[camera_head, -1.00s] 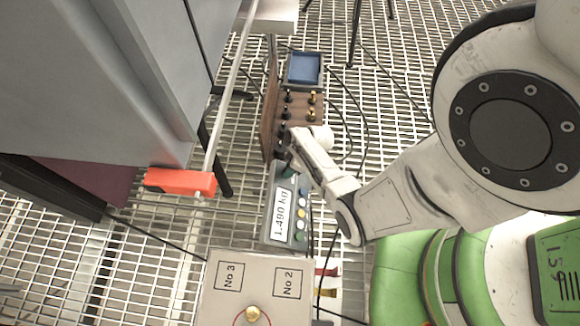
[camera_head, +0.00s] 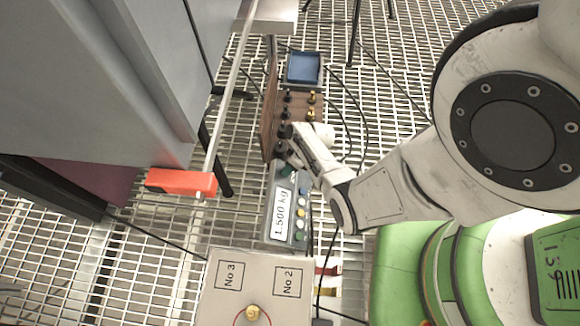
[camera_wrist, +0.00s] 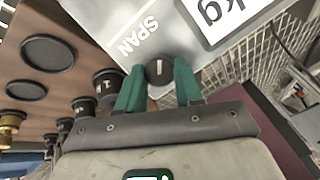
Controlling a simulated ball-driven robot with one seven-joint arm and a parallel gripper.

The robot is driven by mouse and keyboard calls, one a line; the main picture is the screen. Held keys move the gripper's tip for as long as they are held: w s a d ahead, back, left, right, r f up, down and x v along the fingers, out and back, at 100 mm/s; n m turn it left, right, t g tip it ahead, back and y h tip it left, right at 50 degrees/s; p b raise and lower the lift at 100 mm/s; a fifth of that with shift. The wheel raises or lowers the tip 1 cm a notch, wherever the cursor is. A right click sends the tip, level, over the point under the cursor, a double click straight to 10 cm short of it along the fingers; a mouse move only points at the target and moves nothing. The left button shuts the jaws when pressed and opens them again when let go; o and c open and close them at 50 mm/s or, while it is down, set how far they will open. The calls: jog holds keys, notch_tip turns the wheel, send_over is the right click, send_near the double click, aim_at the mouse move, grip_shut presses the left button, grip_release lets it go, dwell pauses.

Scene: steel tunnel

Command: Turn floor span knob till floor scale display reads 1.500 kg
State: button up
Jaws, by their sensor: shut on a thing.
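The floor scale display (camera_head: 282,213) is a grey panel on the grating, and its white window reads 1.500 kg. The floor span knob (camera_wrist: 158,71) is a small dark round knob with a white mark, beside the word SPAN in the wrist view. My gripper (camera_wrist: 159,80) has its two green fingers on either side of the knob, shut on it. In the head view my gripper (camera_head: 287,165) is at the far end of the display panel, and the knob is hidden there. Part of the window with "kg" (camera_wrist: 212,12) shows in the wrist view.
A wooden board (camera_head: 268,110) with several black and brass knobs stands just beyond the display. A blue-topped box (camera_head: 303,68) is behind it. A beige box marked No 2 and No 3 (camera_head: 225,305) is nearest. An orange block (camera_head: 181,181) is at left. Cables cross the grating.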

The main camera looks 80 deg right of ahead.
jog(key=o, duration=1)
jog(key=shift+o, duration=0.2)
jog(key=shift+r, duration=0.1)
jog(key=p+v, duration=0.5)
jog(key=v, duration=0.5)
jog(key=shift+s+r, duration=0.25)
jog(key=shift+d, duration=0.1)
jog(key=w+a+r+n+g+h, duration=0.2)
jog(key=a+r+n+g, duration=0.2)
jog(key=a+r, duration=1.8)
notch_tip(320, 180, up, 24)
jog(key=p, duration=2.4)
jog(key=shift+d+p, duration=0.3)
jog(key=shift+d, duration=0.15)
jog(key=shift+s+f, duration=0.1)
